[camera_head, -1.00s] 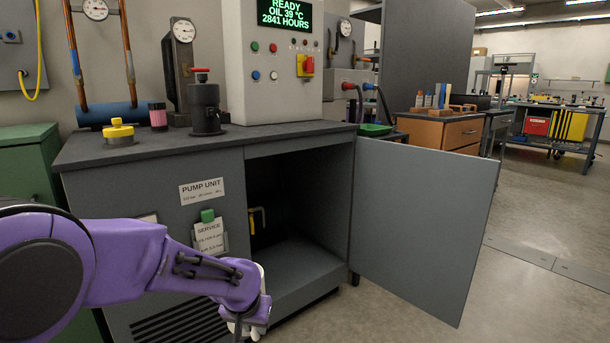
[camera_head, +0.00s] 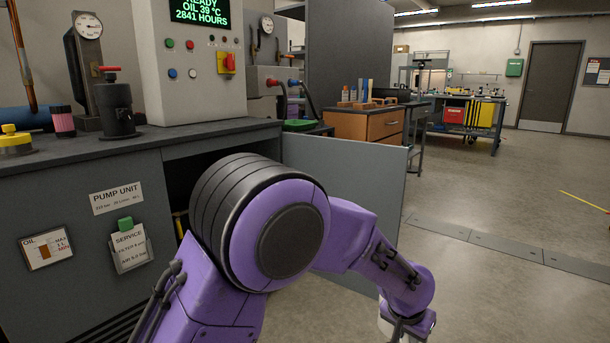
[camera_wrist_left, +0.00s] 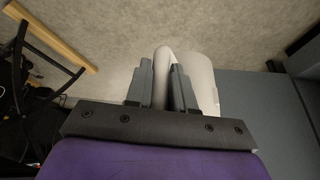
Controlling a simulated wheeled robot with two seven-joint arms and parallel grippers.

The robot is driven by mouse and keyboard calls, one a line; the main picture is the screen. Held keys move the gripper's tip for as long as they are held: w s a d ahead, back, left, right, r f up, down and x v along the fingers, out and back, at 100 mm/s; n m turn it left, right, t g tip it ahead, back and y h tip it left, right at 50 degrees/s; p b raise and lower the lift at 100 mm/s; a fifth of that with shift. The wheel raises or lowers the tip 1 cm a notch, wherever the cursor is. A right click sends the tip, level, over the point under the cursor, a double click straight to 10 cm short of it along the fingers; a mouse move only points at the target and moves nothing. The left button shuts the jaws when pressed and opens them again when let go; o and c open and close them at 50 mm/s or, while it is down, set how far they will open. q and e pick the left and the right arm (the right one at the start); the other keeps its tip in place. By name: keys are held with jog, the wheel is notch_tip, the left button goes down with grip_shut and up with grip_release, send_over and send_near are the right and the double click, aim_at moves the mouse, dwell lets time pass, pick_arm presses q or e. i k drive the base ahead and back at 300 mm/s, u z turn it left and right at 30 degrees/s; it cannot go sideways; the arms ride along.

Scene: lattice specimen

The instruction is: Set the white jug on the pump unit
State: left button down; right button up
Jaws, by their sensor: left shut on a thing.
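The pump unit (camera_head: 60,195) is a grey cabinet at the left in the head view, with a dark flat top and a "PUMP UNIT" label. My left gripper (camera_head: 405,328) is low in the head view, to the right of the cabinet. The white jug (camera_head: 385,327) barely shows there, mostly hidden by the gripper and cut by the picture's edge. In the left wrist view, my left gripper (camera_wrist_left: 162,78) is shut on the jug's handle, and the pale body of the jug (camera_wrist_left: 203,75) shows just right of the fingers. My right gripper is not in view.
The unit's grey door (camera_head: 345,155) stands open, partly behind my left arm. A black cylinder with a red cap (camera_head: 117,110), a pink-banded jar (camera_head: 63,122) and a yellow-capped item (camera_head: 14,140) stand on the top. The control box (camera_head: 195,95) rises behind. Bare top shows before it.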

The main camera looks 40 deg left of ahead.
aim_at(224, 125)
jog(key=z, duration=0.1)
jog(key=i, duration=0.5)
jog(key=u, duration=2.1)
